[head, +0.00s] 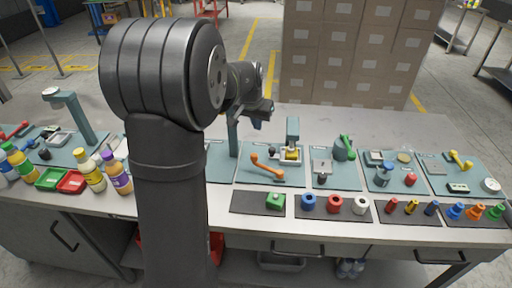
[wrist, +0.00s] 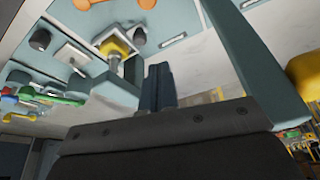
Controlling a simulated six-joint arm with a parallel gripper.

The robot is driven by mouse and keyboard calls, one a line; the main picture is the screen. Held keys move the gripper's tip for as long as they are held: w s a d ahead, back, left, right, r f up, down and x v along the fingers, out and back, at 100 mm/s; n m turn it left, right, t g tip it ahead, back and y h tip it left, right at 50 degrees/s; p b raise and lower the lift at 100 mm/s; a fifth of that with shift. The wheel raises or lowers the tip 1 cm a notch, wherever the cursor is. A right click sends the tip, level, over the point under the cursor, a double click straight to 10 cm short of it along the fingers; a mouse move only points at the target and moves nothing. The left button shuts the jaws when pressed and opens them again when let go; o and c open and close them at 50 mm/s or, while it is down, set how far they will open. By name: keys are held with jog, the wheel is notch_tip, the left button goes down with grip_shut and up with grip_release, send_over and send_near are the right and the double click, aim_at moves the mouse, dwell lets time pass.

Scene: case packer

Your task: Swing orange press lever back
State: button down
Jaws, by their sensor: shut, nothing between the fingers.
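The orange press lever (head: 267,168) lies low over a teal base plate in the middle of the bench, slanting from a knob at upper left down to the right. In the wrist view only parts of the orange lever (wrist: 82,4) show, cut off at the top edge. My gripper (head: 262,117) is above and behind the lever, apart from it, near the top of a teal post. In the wrist view its fingers (wrist: 158,86) are together with nothing between them. The fingertips are small and dark in the head view.
A teal post (head: 233,135) stands close beside my gripper and looms large in the wrist view (wrist: 255,55). A fixture with a yellow block (head: 291,154) sits right of the lever. A green part (head: 275,201) lies in front. Stacked boxes (head: 345,60) stand behind the bench.

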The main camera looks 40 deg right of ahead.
aim_at(252, 155)
dwell(0.3)
jog(key=x, duration=0.9)
jog(key=shift+f, duration=0.2)
jog(key=shift+s+a+f, duration=0.2)
jog(key=shift+s+a, duration=0.1)
jog(key=shift+a, duration=0.25)
jog(key=shift+s+a+f, duration=0.15)
jog(key=shift+s+a, duration=0.1)
jog(key=shift+a, duration=0.25)
jog(key=shift+s+a, duration=0.3)
jog(key=shift+a, duration=0.25)
jog(key=shift+s+a+n+t+y, duration=0.15)
jog(key=shift+s+a+n, duration=0.05)
jog(key=shift+a+n, duration=0.45)
jog(key=shift+s+a+n+t+y, duration=0.15)
jog(key=shift+s+a+n, duration=0.05)
jog(key=shift+a+n, duration=0.4)
jog(key=shift+s+a+f, duration=0.1)
jog(key=shift+s+a, duration=0.25)
jog(key=shift+a, duration=0.25)
jog(key=shift+s+a, duration=0.3)
jog(key=shift+a, duration=0.25)
